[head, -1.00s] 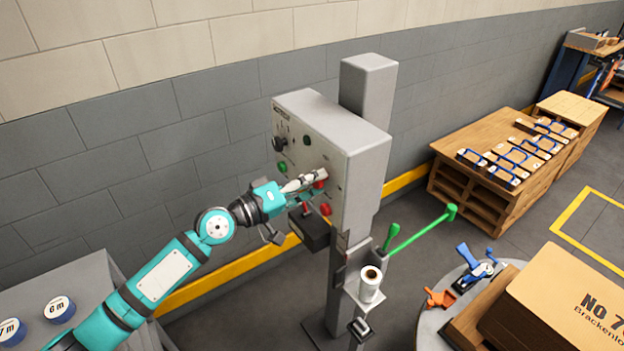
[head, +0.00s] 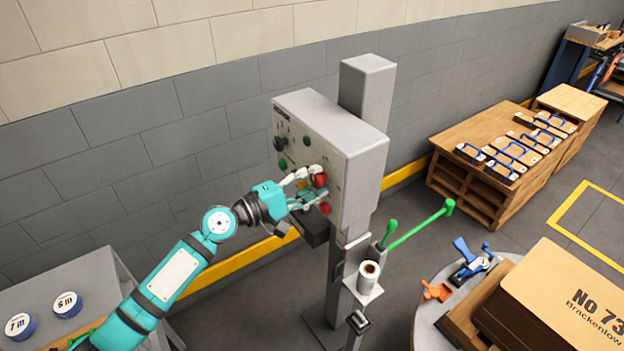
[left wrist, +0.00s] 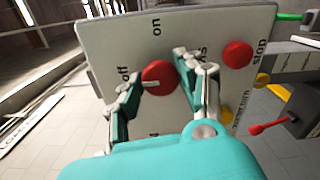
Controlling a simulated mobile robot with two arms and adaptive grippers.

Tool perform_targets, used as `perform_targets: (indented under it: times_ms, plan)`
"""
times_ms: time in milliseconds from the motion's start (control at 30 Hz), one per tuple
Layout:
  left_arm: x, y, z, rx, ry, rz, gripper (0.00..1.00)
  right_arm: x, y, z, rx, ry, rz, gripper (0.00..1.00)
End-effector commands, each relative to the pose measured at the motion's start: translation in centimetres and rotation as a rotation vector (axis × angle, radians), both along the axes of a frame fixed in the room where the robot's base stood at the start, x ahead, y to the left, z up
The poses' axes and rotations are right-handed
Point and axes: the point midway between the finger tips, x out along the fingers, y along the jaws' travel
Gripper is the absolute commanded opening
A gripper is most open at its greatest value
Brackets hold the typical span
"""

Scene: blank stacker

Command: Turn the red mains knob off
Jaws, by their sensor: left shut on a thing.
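The red mains knob (head: 320,180) is on the front of the grey control box (head: 352,165). In the left wrist view the knob (left wrist: 160,76) is round and sits between my fingers. Its white mark points toward the "off" label (left wrist: 123,75); the "on" label (left wrist: 156,26) is at the top of that view. My left gripper (head: 308,188) is shut on the knob, with a finger on each side, hiding part of the panel lettering. My right gripper is not in view.
A red stop button (left wrist: 238,54) is close beside the knob, below it in the head view (head: 325,208). A dark box (head: 313,230) juts out under the panel. A green lever (head: 420,228) and a white roll (head: 369,273) are lower right.

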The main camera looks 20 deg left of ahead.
Motion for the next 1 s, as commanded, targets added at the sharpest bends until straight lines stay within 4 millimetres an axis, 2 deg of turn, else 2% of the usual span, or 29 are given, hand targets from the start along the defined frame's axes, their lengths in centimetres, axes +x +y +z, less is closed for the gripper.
perform_targets:
  times_ms: [500, 533, 700, 1000]
  plan:
    - [0.02, 0.06, -0.05, -0.016, 0.013, 0.002, 0.05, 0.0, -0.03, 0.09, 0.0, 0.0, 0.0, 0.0]
    - [0.02, 0.06, -0.06, -0.015, 0.012, 0.002, 0.4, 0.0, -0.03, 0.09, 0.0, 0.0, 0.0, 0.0]
    - [0.01, 0.04, -0.05, -0.014, 0.011, 0.001, 0.61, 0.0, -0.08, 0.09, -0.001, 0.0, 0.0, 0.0]
    - [-0.19, 0.18, -0.06, -0.013, 0.011, 0.001, 0.61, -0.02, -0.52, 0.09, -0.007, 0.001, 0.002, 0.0]
